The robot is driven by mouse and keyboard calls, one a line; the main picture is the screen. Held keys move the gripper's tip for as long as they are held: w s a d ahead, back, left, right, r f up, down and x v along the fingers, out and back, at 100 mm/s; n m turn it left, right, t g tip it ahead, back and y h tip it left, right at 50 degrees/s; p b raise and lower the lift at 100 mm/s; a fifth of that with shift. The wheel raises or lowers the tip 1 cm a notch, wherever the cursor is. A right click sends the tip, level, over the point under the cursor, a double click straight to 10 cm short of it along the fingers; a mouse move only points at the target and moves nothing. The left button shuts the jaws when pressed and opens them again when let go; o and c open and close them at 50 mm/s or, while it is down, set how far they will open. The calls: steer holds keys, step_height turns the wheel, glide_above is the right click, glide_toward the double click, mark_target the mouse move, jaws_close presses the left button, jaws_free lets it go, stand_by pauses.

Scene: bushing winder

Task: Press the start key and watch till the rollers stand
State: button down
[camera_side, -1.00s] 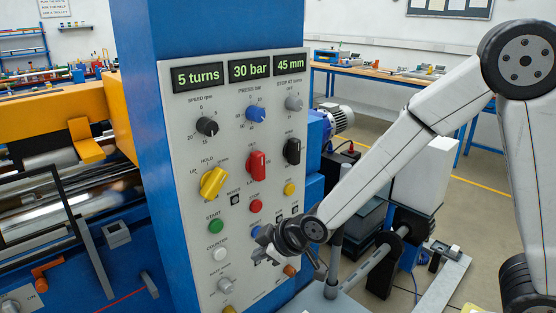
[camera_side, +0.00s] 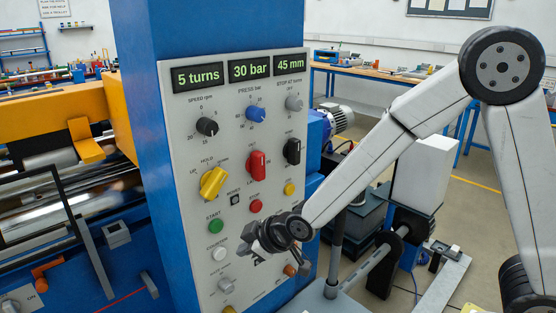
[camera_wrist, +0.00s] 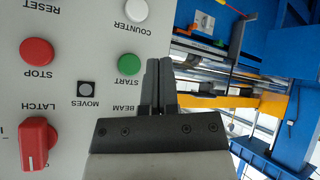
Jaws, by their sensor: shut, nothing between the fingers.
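The green START key (camera_side: 216,226) is on the left part of the grey control panel (camera_side: 180,140). It also shows in the wrist view (camera_wrist: 128,64). My gripper (camera_side: 252,240) is shut and empty in front of the panel, right of and a little below the key in the side view. In the wrist view the closed fingertips (camera_wrist: 160,64) appear just beside the key, not over it. The shiny rollers (camera_side: 40,215) are at the left of the side view, partly behind a dark frame. Whether they turn cannot be told.
The displays (camera_side: 249,69) read 5 turns, 30 bar and 45 mm. Near START are the red STOP key (camera_side: 256,206), white COUNTER key (camera_side: 219,254) and yellow HOLD knob (camera_side: 213,182). A red LATCH knob (camera_wrist: 37,143) shows in the wrist view.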

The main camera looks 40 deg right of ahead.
mark_target(217, 227)
steer(key=shift+w, duration=3.45)
